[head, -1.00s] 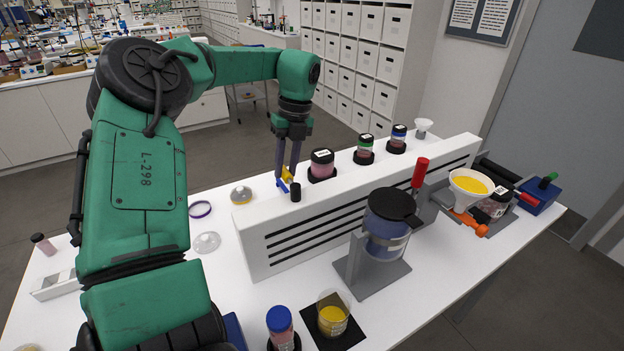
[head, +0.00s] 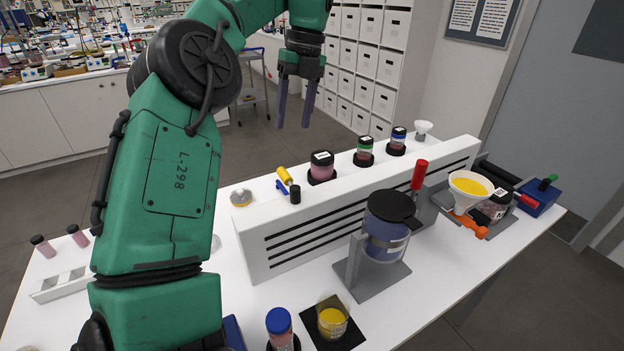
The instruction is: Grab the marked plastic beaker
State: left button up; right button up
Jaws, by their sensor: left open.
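A clear beaker (head: 333,319) holding yellow powder stands upright on a black square mat (head: 352,340) at the front of the table. Any marking on it is too small to make out. My left gripper (head: 292,125) is open and empty, with its fingers pointing down, high at the back. It is above and behind the white slotted box and far from the beaker. My right gripper is not in view.
A blue-capped jar (head: 280,325) stands close left of the beaker. A grey stand with a blue vessel (head: 387,235) is behind it. The long white slotted box (head: 290,234) crosses the table, with several jars behind. Right of the mat the table is clear.

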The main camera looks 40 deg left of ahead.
aim_at(333, 307)
jog(key=k+l, duration=0.25)
jog(key=l, duration=0.15)
jog(key=k+l, duration=0.55)
jog(key=l, duration=0.25)
jog(key=k+l, duration=0.25)
jog(key=l, duration=0.15)
